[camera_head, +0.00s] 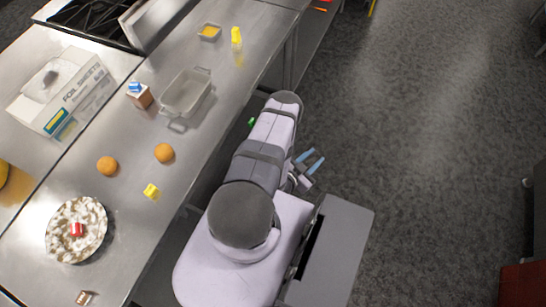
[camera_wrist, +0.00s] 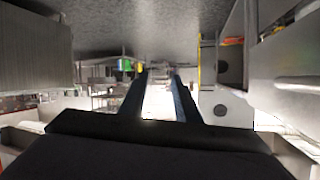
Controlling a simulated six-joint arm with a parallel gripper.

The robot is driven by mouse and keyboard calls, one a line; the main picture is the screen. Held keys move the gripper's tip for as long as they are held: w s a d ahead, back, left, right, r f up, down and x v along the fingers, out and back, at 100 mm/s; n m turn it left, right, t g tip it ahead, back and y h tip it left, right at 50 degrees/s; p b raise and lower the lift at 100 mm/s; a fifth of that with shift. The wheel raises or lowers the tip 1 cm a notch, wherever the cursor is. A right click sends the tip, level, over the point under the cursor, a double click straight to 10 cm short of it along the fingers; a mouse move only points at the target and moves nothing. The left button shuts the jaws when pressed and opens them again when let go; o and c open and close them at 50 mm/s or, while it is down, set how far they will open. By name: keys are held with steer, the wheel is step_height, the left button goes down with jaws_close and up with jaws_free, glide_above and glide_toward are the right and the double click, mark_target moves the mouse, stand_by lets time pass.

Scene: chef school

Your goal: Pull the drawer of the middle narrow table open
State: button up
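My gripper (camera_head: 310,162) is off the right side of the long steel table (camera_head: 215,110), over the floor gap, in the head view. Its two blue fingers are apart with nothing between them. In the wrist view the fingers (camera_wrist: 162,98) also stand apart, with a bright empty gap between them. The wrist picture looks upside down, with floor at the top. A steel front with a pale horizontal bar (camera_wrist: 303,84) is at its right edge; I cannot tell if it is the drawer. No drawer front shows clearly in the head view, where my arm hides part of the table's side.
A stove (camera_head: 95,18) is at top left. Open floor (camera_head: 430,120) lies to the right.

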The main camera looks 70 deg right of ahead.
steer(key=w+d+f+n+t+y+b, duration=0.1)
steer(key=w+d+f+t+y+b, duration=0.3)
steer(key=w+d+f+y+b, duration=0.35)
steer(key=w+a+r+n+t+y+b, duration=0.1)
steer(key=w+a+r+n+y+b, duration=0.15)
steer(key=a+r+y, duration=0.45)
steer(key=w+a+r+n+t+y+b, duration=0.1)
steer(key=w+a+r+n+y+b, duration=0.2)
steer(key=r, duration=0.7)
steer(key=shift+m, duration=0.45)
steer(key=shift+s+a+p+x, duration=0.15)
steer(key=shift+p+x, duration=0.25)
steer(key=shift+x, duration=0.9)
steer(key=shift+s+a+p+x, duration=0.15)
steer(key=shift+p+x, duration=0.25)
steer(key=shift+x, duration=0.95)
steer(key=shift+s+a+p+x, duration=0.15)
steer(key=shift+p+x, duration=0.25)
steer(key=shift+x, duration=0.9)
steer(key=shift+d, duration=0.1)
steer(key=shift+r, duration=0.1)
jaws_close()
